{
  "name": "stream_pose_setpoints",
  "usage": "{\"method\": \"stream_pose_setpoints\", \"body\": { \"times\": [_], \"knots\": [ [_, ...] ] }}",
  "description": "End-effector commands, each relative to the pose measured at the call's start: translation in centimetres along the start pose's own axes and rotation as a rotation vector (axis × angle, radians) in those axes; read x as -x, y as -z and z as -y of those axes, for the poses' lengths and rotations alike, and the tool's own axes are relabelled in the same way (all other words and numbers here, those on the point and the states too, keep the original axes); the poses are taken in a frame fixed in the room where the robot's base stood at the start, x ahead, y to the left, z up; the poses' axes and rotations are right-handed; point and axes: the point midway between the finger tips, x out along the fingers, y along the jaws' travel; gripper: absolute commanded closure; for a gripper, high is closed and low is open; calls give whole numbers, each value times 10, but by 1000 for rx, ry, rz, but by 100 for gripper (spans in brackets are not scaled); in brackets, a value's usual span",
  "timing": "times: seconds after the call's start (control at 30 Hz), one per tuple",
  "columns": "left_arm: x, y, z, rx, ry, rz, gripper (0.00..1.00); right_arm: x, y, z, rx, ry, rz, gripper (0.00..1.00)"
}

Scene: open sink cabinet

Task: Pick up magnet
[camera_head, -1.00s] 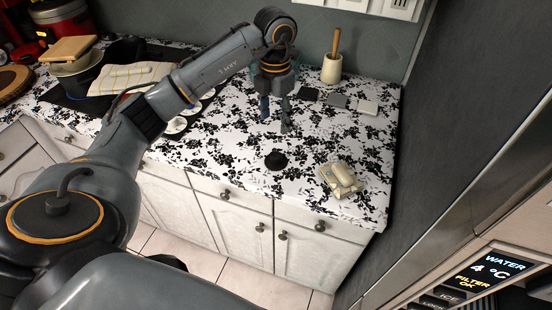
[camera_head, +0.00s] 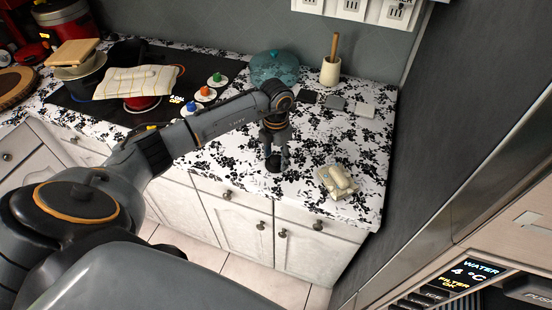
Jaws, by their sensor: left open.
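A small dark round object (camera_head: 273,164), which may be the magnet, lies on the black-and-white patterned counter near its front edge. My left gripper (camera_head: 276,154) points down right over it, open, with its fingers around or just above the object. The fingers hide part of it, and I cannot tell whether they touch it. Several small flat squares lie at the back right, among them a grey one (camera_head: 335,103) and a white one (camera_head: 365,110). My right gripper is not in view.
A soap dish with a pale bar (camera_head: 338,182) stands right of the gripper. A teal glass pot (camera_head: 275,68) and a white utensil holder (camera_head: 330,72) stand at the back. The stove with pans (camera_head: 130,85) is left. A dark wall closes the right side.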

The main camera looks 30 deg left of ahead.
Motion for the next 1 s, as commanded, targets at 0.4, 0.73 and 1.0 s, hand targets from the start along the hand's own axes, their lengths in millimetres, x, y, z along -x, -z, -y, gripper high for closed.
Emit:
{"method": "stream_pose_setpoints", "body": {
  "times": [0.4, 0.73, 1.0],
  "knots": [
    [0, 0, 0, 0, 0, 1, 88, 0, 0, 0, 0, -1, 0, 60],
    [0, -1, 0, 0, 0, 2, 92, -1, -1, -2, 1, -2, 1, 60],
    [19, -2, -1, -2, -2, 8, 92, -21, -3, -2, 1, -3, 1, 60]
  ]
}}
